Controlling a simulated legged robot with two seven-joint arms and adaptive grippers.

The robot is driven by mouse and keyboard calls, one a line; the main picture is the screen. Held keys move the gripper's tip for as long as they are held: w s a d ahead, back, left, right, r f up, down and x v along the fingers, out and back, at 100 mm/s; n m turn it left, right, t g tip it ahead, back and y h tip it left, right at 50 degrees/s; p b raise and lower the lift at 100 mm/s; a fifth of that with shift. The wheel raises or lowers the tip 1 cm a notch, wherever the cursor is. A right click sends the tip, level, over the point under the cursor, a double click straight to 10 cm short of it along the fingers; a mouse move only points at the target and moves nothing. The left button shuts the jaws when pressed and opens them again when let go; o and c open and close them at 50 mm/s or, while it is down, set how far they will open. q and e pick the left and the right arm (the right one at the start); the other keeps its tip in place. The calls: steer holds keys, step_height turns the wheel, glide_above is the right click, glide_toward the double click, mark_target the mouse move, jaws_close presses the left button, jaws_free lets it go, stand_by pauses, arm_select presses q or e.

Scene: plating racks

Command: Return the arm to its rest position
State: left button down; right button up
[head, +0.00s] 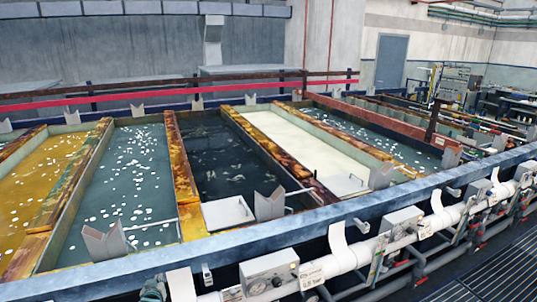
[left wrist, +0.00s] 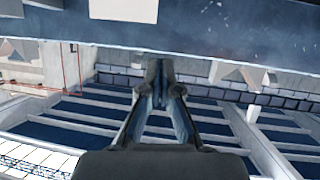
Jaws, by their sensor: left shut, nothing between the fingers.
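My left gripper (left wrist: 163,68) shows in the left wrist view, dark grey, pointing up the picture from the bottom middle. Its two fingers come together at the tips and hold nothing. It is clear of any object there, with a blurred blue surface (left wrist: 230,30) across the top of that view. In the head view I cannot make out either gripper with certainty. My right gripper is not seen in either view.
The head view shows a row of tanks, with yellow liquid (head: 45,175), dark liquid (head: 225,160) and pale liquid (head: 300,145). A blue rim (head: 370,205) and white pipes with control boxes (head: 268,275) run along the front. A grated walkway (head: 480,275) lies at lower right.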

arm_select(q)
steer(key=w+d+r+m+t+h, duration=0.2)
steer(key=d+r+m+t, duration=0.2)
steer(key=r+m+t, duration=0.45)
steer(key=s+d+f+n+g, duration=0.1)
steer(key=s+f+g, duration=0.35)
steer(key=f, duration=1.05)
steer(key=s+d+f+n+g, duration=0.15)
steer(key=s+f+g, duration=0.3)
steer(key=f, duration=0.95)
steer(key=s+d+f+g+h, duration=0.1)
steer(key=s+d+f+g, duration=0.1)
steer(key=s+f, duration=0.7)
steer(key=s+d+f+g, duration=0.1)
steer(key=s+f+g, duration=0.1)
steer(key=s+f, duration=0.65)
steer(key=s+d+f+g, duration=0.2)
steer(key=s+f, duration=0.4)
steer(key=s, duration=0.8)
steer(key=s+d+f+g, duration=0.2)
steer(key=s+f, duration=0.5)
steer(key=s, duration=0.8)
steer(key=s+d+f+g, duration=0.3)
steer(key=s+f, duration=0.4)
steer(key=s, duration=0.7)
steer(key=shift+s+g+h, duration=0.3)
steer(key=shift+g, duration=0.05)
